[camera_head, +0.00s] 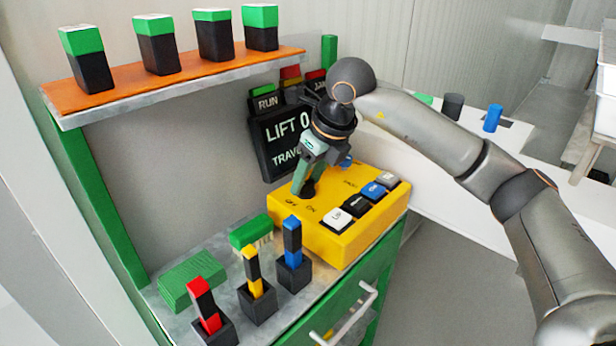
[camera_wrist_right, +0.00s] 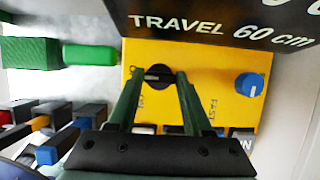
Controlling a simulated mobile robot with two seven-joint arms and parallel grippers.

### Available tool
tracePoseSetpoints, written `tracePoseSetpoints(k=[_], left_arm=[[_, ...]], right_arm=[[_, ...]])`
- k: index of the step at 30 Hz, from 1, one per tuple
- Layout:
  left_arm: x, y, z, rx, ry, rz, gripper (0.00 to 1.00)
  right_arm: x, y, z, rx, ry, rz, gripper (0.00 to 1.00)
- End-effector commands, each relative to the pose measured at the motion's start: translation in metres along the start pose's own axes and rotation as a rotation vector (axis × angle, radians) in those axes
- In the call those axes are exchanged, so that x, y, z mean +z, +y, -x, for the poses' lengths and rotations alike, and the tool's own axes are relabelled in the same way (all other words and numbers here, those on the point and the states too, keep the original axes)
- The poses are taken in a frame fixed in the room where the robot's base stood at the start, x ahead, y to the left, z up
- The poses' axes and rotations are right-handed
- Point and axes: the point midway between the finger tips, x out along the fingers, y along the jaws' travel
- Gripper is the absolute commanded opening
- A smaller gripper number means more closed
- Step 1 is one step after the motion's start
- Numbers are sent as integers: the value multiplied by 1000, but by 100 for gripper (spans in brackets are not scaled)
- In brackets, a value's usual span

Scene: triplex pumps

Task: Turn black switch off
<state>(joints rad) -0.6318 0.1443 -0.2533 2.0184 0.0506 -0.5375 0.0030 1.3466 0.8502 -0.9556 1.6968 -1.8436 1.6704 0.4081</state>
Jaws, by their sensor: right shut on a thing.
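The yellow control box (camera_head: 290,225) stands on the metal bench top. Its black switch (camera_head: 307,190) is a round knob on the box's top left, beside the OFF and ON lettering. My right gripper (camera_head: 304,184) reaches down over the box and is shut on the black switch. In the right wrist view the two green fingers of my right gripper (camera_wrist_right: 158,82) sit on either side of the black switch (camera_wrist_right: 158,73), which they partly hide. A blue knob (camera_wrist_right: 250,84) is on the same box, to the right in that view. My left gripper is not in view.
A row of push buttons (camera_head: 357,204) lines the box's front. Red, yellow and blue-tipped tools (camera_head: 251,265) stand in black holders in front left. A green brush (camera_head: 251,232) lies close by. A black LIFT display (camera_head: 283,140) hangs behind the box.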

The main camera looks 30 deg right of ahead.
Motion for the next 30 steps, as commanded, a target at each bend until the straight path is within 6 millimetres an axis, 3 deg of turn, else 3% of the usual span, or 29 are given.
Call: tracePoseSetpoints(k=[8,9,12,22,26,30], left_arm=[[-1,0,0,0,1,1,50],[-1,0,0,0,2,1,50],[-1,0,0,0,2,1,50],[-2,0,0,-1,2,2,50],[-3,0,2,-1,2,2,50],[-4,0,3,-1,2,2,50]], right_arm=[[0,0,0,-1,0,-4,0],[0,0,0,-1,0,-4,53],[0,0,0,-1,0,-3,62],[1,0,6,-1,-2,-2,62],[1,0,25,-2,-4,-1,62],[0,0,57,-2,-6,-1,62]])
